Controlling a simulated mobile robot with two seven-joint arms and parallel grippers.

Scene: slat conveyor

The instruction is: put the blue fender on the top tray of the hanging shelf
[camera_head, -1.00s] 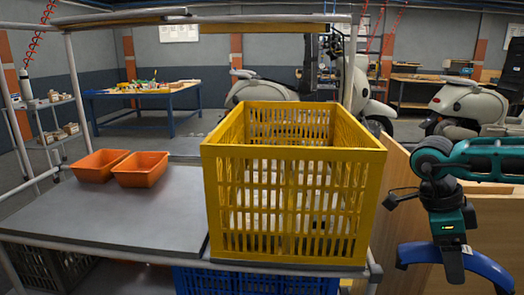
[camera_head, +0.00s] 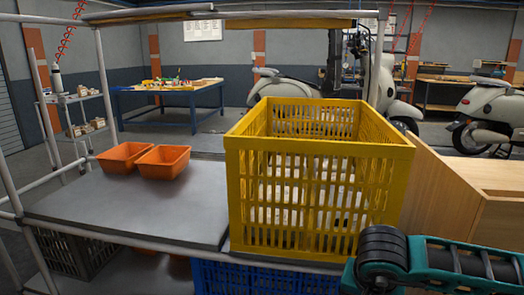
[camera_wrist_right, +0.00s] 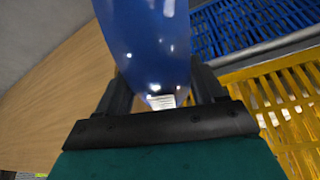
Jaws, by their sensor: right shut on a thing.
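The blue fender (camera_wrist_right: 150,45) is a glossy curved piece held between the fingers of my right gripper (camera_wrist_right: 163,88) in the right wrist view. A small pale label shows at its near end, and its far end runs out of the picture. In the head view my right arm is at the lower right; its gripper and the fender are out of that picture. A pipe-frame rack stands ahead, with a grey tray (camera_head: 130,205) at its upper visible level. I cannot tell for certain whether this is the hanging shelf. My left gripper is not in view.
A yellow crate (camera_head: 318,150) with pale contents fills the rack's right part. Two orange bins (camera_head: 122,158) (camera_head: 163,162) sit at the tray's back; its front is bare. A blue crate (camera_head: 265,280) is below. A wooden panel (camera_head: 440,195) stands right of the yellow crate.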

